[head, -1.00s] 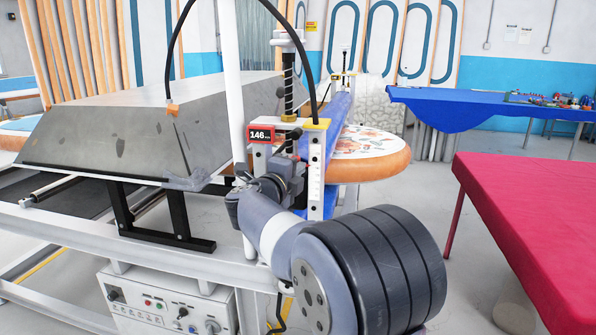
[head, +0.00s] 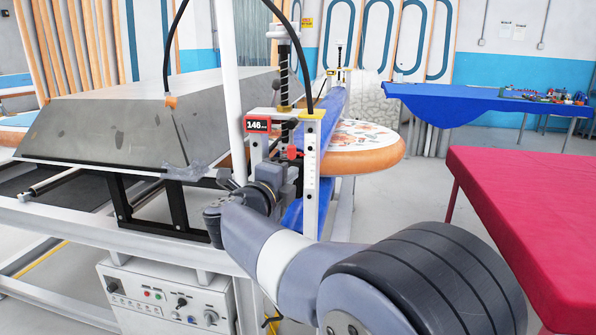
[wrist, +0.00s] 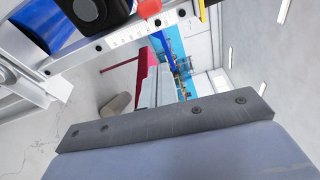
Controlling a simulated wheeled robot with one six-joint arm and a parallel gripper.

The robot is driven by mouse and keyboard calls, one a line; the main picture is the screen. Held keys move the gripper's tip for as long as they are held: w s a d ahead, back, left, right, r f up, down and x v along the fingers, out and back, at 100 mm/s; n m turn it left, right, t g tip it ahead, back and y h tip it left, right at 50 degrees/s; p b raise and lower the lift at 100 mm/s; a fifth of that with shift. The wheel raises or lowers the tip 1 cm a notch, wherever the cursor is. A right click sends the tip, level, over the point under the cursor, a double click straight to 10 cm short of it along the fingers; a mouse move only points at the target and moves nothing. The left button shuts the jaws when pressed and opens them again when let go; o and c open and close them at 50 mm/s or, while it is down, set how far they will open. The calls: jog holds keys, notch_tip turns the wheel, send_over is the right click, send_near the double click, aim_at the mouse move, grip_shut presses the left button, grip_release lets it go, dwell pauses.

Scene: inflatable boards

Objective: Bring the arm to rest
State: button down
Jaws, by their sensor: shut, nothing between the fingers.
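My arm reaches from the lower right of the head view toward the upright frame of the press. Its wrist end is dark and lies in front of that frame, so my fingers cannot be made out there. In the wrist view, my gripper (wrist: 165,125) shows as a dark bar with screws above a wide grey-blue pad across the bottom. It is shut and nothing is seen held in it. A white rail with scale marks (wrist: 130,38) crosses the upper left of that view.
The press frame (head: 312,185) with its 146 display (head: 258,125) stands close to my wrist. A grey slanted block (head: 110,130) lies left. An orange-edged round board (head: 365,155) is behind. A red table (head: 530,200) stands right, a blue one (head: 440,103) farther back. Floor between is clear.

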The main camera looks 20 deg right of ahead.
jog(key=shift+s+a, duration=0.45)
